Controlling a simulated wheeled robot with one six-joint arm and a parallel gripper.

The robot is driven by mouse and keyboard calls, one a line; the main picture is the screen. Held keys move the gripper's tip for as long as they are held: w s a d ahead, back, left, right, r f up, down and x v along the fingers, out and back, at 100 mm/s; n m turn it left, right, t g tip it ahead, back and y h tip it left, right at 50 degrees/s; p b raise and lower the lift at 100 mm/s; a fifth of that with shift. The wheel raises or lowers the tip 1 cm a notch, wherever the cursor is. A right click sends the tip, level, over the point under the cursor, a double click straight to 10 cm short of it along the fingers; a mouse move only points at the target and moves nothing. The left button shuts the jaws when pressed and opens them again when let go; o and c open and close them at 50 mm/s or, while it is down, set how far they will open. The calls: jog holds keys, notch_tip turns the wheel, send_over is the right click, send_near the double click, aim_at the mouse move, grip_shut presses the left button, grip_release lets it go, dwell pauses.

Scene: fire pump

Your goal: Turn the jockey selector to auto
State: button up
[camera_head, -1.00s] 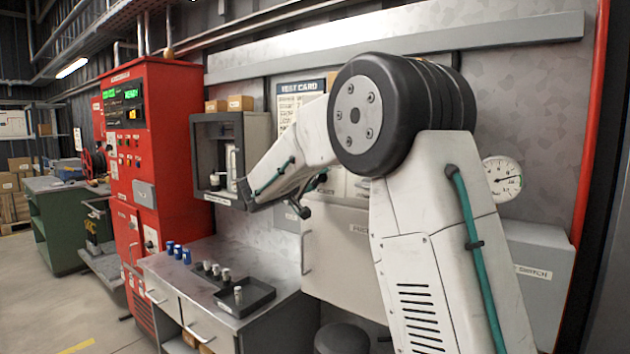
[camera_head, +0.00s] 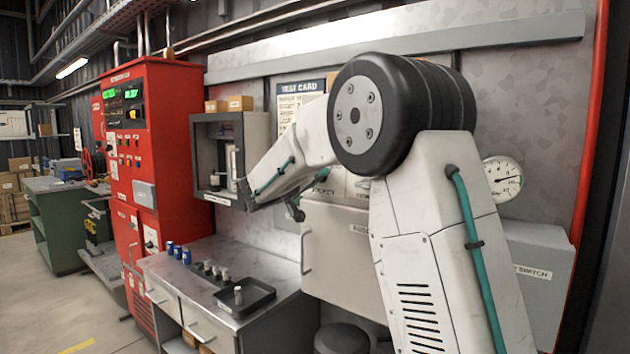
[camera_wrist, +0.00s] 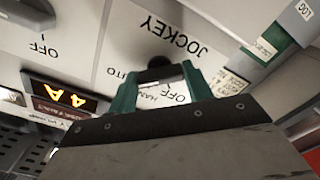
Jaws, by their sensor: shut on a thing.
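The jockey panel (camera_wrist: 120,40) fills much of the wrist view, upside down, with JOCKEY printed on it. The jockey selector (camera_wrist: 160,63) is a dark knob, partly hidden between my fingers. AUTO, partly covered, lies left of it; HAND and OFF show between and beside the fingers. My gripper (camera_wrist: 160,76), with two green fingers, is shut on the selector. Which mark the knob points to cannot be told.
Another selector (camera_wrist: 32,10) with its own OFF mark and a lit amber display (camera_wrist: 65,95) sit beside it. In the head view, an open grey box (camera_head: 215,155) and a bench (camera_head: 240,255) with a black tray (camera_head: 245,305) stand left of my arm.

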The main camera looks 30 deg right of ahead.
jog(key=o, duration=1)
jog(key=shift+a, duration=0.1)
jog(key=v, duration=0.7)
jog(key=shift+s+a, duration=0.15)
jog(key=shift+a, duration=0.15)
